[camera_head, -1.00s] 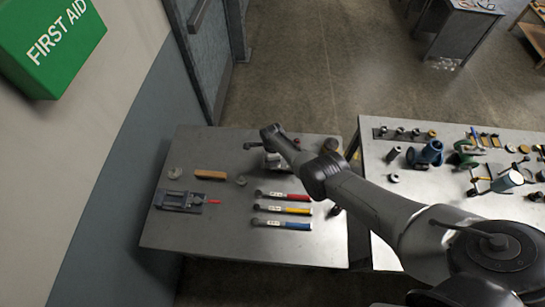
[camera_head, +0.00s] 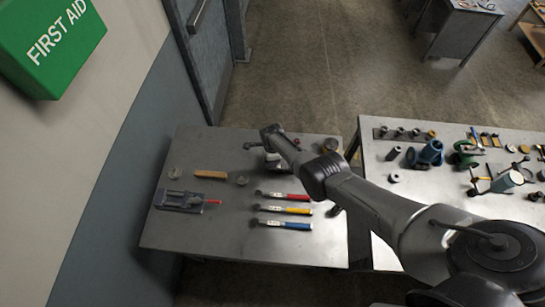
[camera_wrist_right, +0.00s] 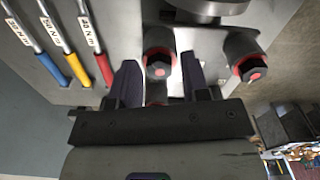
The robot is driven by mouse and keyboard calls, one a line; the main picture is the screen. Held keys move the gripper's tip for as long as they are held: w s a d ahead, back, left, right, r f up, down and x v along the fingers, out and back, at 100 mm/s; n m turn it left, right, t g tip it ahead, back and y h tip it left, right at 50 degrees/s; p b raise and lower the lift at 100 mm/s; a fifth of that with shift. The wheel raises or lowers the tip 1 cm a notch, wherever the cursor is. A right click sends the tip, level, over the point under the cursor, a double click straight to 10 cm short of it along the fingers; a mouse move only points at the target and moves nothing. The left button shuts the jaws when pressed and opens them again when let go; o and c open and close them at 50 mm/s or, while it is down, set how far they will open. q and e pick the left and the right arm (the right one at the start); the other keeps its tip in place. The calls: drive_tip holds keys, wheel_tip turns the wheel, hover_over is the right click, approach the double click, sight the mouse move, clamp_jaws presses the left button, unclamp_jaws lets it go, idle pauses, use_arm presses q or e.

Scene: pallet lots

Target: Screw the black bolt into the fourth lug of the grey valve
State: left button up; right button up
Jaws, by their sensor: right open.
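The grey valve (camera_head: 272,157) is on the left table in the head view, mostly hidden behind my right arm. Its grey body (camera_wrist_right: 205,8) shows at the top of the right wrist view. A black hex-headed bolt (camera_wrist_right: 158,70) with a red ring around it sits between the fingers of my right gripper (camera_wrist_right: 158,62). The fingers stand apart, with a gap on each side of the bolt head. A second black bolt (camera_wrist_right: 248,68) with a red ring stands to the right, outside the fingers. I cannot tell which lug is the fourth. My left gripper is not in view.
Torque wrenches with red (camera_head: 291,197), yellow (camera_head: 294,210) and blue (camera_head: 296,225) handles lie in front of the valve. A dark vise (camera_head: 180,201) and a wooden block (camera_head: 210,174) are further left. The right table (camera_head: 400,178) carries many parts. The left table's front is clear.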

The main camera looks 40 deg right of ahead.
drive_tip(key=n, duration=1.3)
drive_tip(key=shift+d, duration=0.1)
drive_tip(key=n, duration=0.5)
drive_tip(key=shift+n, duration=0.4)
drive_tip(key=n, duration=0.4)
drive_tip(key=shift+c, duration=0.3)
